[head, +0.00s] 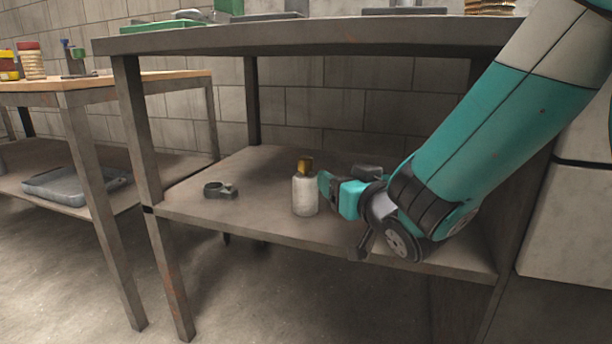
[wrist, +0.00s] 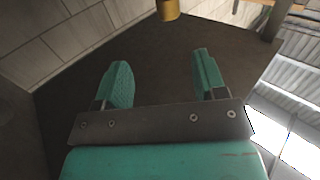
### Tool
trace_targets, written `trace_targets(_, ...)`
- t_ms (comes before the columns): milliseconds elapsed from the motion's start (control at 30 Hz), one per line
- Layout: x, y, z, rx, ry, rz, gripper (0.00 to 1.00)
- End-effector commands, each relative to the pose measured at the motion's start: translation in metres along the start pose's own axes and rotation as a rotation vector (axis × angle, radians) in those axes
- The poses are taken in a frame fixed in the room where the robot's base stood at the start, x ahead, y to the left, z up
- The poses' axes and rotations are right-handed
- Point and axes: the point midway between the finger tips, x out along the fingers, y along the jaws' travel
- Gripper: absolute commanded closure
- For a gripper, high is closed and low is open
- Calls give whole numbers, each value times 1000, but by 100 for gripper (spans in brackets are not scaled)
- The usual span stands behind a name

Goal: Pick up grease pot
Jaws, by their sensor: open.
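A white pot (head: 305,194) with a brass-coloured cap, which looks like the grease pot, stands upright on the lower shelf (head: 262,222). My gripper (head: 326,186) is low over the shelf, just right of the pot and pointing towards it. In the wrist view my gripper (wrist: 163,72) has its two green fingers spread with nothing between them. A brass-coloured part (wrist: 168,9), apparently the cap, shows at the top edge, beyond the fingertips and roughly centred between them. The white body is not visible there.
A grey-green clamp-like part (head: 221,190) lies on the shelf left of the pot. The table top (head: 300,38) hangs over the shelf, with a leg (head: 137,140) at the left. A grey tray (head: 75,184) sits under the wooden-topped bench (head: 110,84). Shelf room is free behind the pot.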

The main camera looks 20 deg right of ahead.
Motion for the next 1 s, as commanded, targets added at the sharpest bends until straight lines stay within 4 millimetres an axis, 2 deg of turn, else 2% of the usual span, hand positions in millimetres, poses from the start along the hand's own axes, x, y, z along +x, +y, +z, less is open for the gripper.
trace_targets(33,3,-3,-7,-5,-7,-8,35)
trace_targets(133,8,-7,-6,-12,-7,-28,35)
trace_targets(433,64,-6,-6,-6,-1,-19,35)
trace_targets(767,88,-8,-2,-5,2,-19,35)
trace_targets(1000,124,-12,-1,-4,2,-15,35)
